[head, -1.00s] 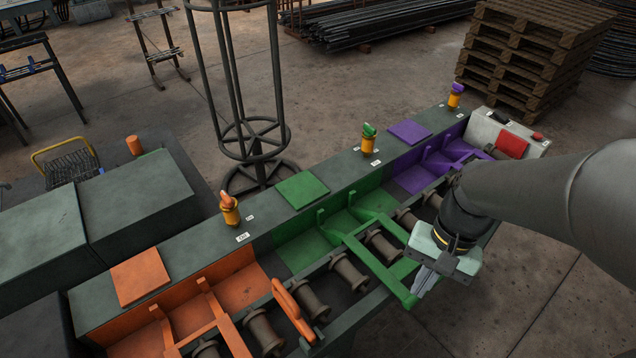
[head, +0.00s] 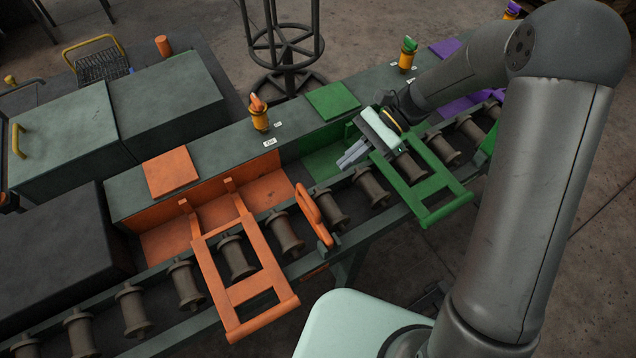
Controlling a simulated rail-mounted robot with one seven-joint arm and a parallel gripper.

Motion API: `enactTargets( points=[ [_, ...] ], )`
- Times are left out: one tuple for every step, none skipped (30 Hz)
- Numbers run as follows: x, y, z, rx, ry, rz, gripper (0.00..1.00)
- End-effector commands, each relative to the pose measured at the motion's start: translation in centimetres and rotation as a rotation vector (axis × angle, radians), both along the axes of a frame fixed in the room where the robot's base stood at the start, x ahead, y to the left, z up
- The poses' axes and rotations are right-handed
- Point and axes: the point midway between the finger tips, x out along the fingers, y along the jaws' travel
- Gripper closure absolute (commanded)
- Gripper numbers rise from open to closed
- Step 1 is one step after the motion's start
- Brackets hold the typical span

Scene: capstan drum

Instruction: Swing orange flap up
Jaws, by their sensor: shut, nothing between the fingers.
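The orange flap (head: 273,250) is an open rectangular frame in the head view. It lies lowered across the rollers, its outer bar (head: 263,320) hanging out past the near edge of the conveyor. Its arms run back to the orange bay (head: 262,193). My gripper (head: 345,162) is shut and empty, to the right of the orange flap and apart from it. It is over the green section, beside the left side of the green flap (head: 428,183), which also lies lowered. I cannot tell whether the gripper touches the green flap.
An upright orange handle (head: 313,215) stands between the orange flap and my gripper. Rollers (head: 132,310) line the conveyor. An orange-topped knob (head: 259,113) and an orange plate (head: 171,172) sit on the back ledge. Floor in front of the orange flap's left side is partly hidden.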

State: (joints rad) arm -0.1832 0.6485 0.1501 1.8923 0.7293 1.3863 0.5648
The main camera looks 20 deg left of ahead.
Motion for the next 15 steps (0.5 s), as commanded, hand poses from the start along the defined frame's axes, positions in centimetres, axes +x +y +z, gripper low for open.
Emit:
enactTargets(
  points=[
    [-0.2, 0.1, -0.1, 0.0, 0.0, 0.001, 1.0],
    [-0.3, 0.2, -0.2, 0.0, 0.001, 0.001, 1.0],
    [-0.6, 0.4, -0.3, 0.0, 0.001, 0.002, 1.0],
    [-0.9, 0.6, -0.5, 0.0, 0.003, 0.003, 1.0],
    [-1.2, 0.8, -0.7, 0.0, 0.003, 0.003, 1.0],
    [-1.6, 1.1, -1.0, -0.002, 0.003, 0.004, 1.0],
    [-2.0, 1.4, -1.2, -0.002, 0.005, 0.004, 1.0],
    [-2.4, 1.7, -1.5, -0.002, 0.004, 0.003, 1.0],
    [-2.9, 2.1, -1.8, -0.001, 0.003, 0.004, 1.0],
    [-3.3, 2.4, -2.2, -0.001, 0.002, 0.004, 1.0],
    [-3.7, 2.6, -2.5, -0.002, 0.005, 0.004, 1.0],
    [-4.2, 3.1, -2.8, -0.002, 0.003, 0.002, 1.0],
    [-4.5, 3.3, -3.1, -0.001, 0.003, 0.003, 1.0],
    [-4.9, 3.6, -3.4, -0.001, 0.002, 0.004, 1.0],
    [-5.3, 3.9, -3.7, -0.002, 0.003, 0.004, 1.0]
  ],
)
